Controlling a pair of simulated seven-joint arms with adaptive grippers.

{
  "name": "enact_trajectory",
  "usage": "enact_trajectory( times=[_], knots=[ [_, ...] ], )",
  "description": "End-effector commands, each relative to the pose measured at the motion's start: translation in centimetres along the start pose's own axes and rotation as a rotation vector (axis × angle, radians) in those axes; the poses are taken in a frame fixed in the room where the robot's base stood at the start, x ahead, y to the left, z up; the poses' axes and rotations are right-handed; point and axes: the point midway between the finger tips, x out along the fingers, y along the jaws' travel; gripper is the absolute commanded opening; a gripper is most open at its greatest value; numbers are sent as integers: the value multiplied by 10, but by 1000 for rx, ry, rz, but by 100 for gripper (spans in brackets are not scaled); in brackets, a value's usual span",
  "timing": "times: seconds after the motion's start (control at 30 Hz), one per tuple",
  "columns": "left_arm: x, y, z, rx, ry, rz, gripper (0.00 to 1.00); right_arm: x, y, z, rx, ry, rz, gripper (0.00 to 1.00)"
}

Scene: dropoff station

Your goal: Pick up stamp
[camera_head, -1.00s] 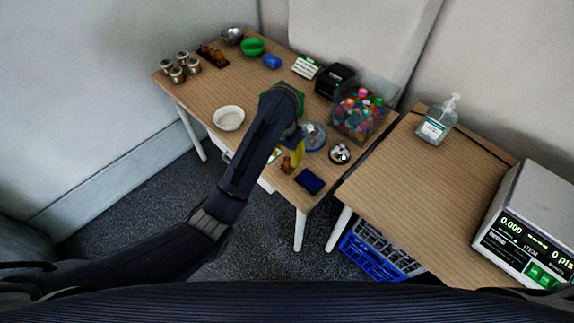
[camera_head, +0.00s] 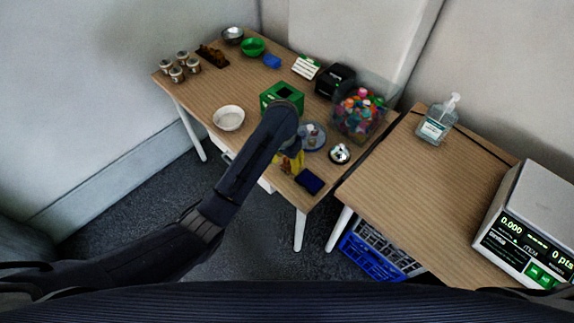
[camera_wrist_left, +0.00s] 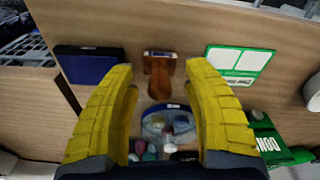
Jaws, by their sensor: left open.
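The stamp (camera_wrist_left: 160,72), brown and wooden with a rounded handle, stands on the table in the left wrist view, between and beyond my fingertips. My left gripper (camera_wrist_left: 165,80) has two yellow fingers spread apart with nothing between them touching the stamp. In the head view, my left gripper (camera_head: 290,162) is over the front of the wooden table, and the stamp is largely hidden by it. A dark blue ink pad (camera_head: 309,181) lies just right of the gripper; it also shows left of the stamp in the left wrist view (camera_wrist_left: 88,66). My right gripper is not in view.
A green-and-white card (camera_wrist_left: 238,62) lies beside the stamp. The green box (camera_head: 283,94), silver bell (camera_head: 340,153), clear bin of colourful items (camera_head: 358,115) and white bowl (camera_head: 229,118) surround the arm. A second table (camera_head: 400,190) is at right.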

Motion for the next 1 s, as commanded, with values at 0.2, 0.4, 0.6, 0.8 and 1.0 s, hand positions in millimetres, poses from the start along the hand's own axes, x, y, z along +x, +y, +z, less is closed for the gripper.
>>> enact_trajectory(
  times=[0.2,0.4,0.6,0.8,1.0],
  knots=[
    [0,0,0,0,0,0,23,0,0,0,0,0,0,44],
    [0,0,0,0,0,0,0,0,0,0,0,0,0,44],
    [0,0,0,0,0,0,0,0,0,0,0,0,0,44],
    [0,0,0,0,0,0,0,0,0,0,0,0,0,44],
    [-1,0,0,0,0,0,0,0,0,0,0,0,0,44]
  ],
)
